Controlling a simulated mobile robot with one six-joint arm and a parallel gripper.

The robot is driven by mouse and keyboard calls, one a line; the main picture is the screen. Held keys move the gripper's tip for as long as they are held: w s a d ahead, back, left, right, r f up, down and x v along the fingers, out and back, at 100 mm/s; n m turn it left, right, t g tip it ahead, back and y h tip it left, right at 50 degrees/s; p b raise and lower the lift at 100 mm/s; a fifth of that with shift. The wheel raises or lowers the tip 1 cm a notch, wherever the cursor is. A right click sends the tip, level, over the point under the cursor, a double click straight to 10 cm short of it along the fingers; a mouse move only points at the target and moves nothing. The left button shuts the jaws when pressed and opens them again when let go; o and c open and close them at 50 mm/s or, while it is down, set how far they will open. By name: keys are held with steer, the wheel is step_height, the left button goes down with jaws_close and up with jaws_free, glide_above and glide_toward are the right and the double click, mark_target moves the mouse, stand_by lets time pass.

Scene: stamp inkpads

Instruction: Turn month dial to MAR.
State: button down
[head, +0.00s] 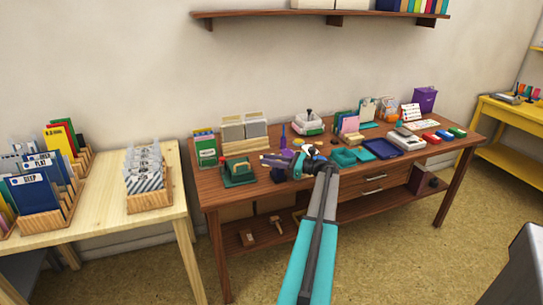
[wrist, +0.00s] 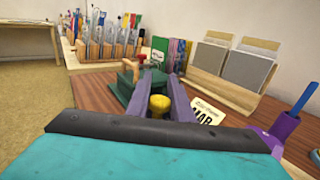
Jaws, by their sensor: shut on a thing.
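A green stamp (head: 238,172) with a red knob stands at the left end of the brown table. In the wrist view the stamp (wrist: 122,90) is just ahead of my fingertips. My gripper (head: 268,160) reaches in from the right at the stamp's side. In the wrist view its two grey-purple fingers (wrist: 163,76) are shut on a small part at the stamp, which looks like the month dial; the fingers mostly hide it. The dial's marking is not readable. A card reading MAR (wrist: 203,115) lies to the right of the fingers. A yellow knob (wrist: 160,105) shows between the fingers, nearer the palm.
Card holders (head: 244,128) stand behind the stamp, and a purple pen cup (wrist: 280,132) stands to the right. Teal trays, an inkpad (head: 380,149) and coloured pads fill the right of the table. A pale wooden table (head: 110,205) stands at left.

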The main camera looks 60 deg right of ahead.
steer(key=n+y+p, duration=0.1)
steer(key=n+g+y+p, duration=0.1)
steer(key=n+g+y, duration=0.1)
steer(key=y, duration=0.1)
steer(key=shift+s+a+r+p, duration=0.1)
steer(key=shift+s+a+p, duration=0.05)
steer(key=shift+a+p, duration=0.2)
steer(key=shift+s+a+n+g+y+p, duration=0.15)
steer(key=shift+a+n+g+y+p, duration=0.1)
steer(key=shift+n+g+y+p, duration=0.6)
steer(key=shift+a+y, duration=0.1)
steer(key=shift+y, duration=0.25)
steer(key=c, duration=1.6)
jaws_free()
steer(key=shift+s, duration=0.1)
